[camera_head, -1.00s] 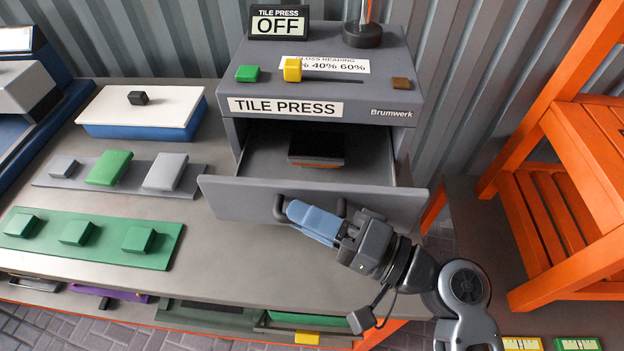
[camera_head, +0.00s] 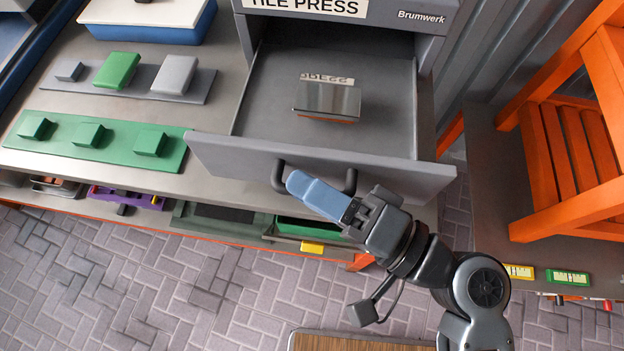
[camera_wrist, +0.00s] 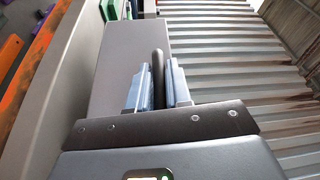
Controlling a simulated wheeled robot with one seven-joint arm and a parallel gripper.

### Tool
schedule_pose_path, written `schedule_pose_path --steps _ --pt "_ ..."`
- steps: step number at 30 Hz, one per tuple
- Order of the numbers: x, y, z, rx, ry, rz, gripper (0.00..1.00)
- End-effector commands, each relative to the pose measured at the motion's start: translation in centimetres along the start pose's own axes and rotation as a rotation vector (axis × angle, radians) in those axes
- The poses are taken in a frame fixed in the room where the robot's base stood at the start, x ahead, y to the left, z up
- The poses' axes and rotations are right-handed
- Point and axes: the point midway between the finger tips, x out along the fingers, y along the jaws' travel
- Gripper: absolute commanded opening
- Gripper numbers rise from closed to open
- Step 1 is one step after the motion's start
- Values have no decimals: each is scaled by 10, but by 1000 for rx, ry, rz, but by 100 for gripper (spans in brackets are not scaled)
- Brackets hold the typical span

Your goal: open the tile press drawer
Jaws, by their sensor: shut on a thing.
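The tile press (camera_head: 425,18) is a grey cabinet at the back of the bench in the head view, its sign partly cut off by the top edge. Its drawer (camera_head: 230,160) is pulled well out, and its floor shows. A metallic block (camera_head: 327,100) with an orange lower edge sits inside the drawer. My gripper (camera_head: 298,188) is at the drawer front with its blue fingers shut on the dark drawer handle (camera_head: 350,182). In the wrist view the handle bar (camera_wrist: 158,66) stands between the two fingers. The fingers hide part of the handle in the head view.
On the bench, a green board (camera_head: 60,148) and a grey board (camera_head: 193,96) hold blocks left of the drawer. A white-topped blue box (camera_head: 150,12) stands behind them. Shelf items lie under the bench. An orange wooden rack (camera_head: 560,150) stands at right. Paved floor (camera_head: 130,285) is open in front.

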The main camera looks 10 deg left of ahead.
Motion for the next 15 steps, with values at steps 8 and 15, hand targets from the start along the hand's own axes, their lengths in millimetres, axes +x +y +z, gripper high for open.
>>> schedule_pose_path --steps 8,15 --pt "0 1 0 1 1 2 40" --pt "-1 1 0 0 1 1 40"
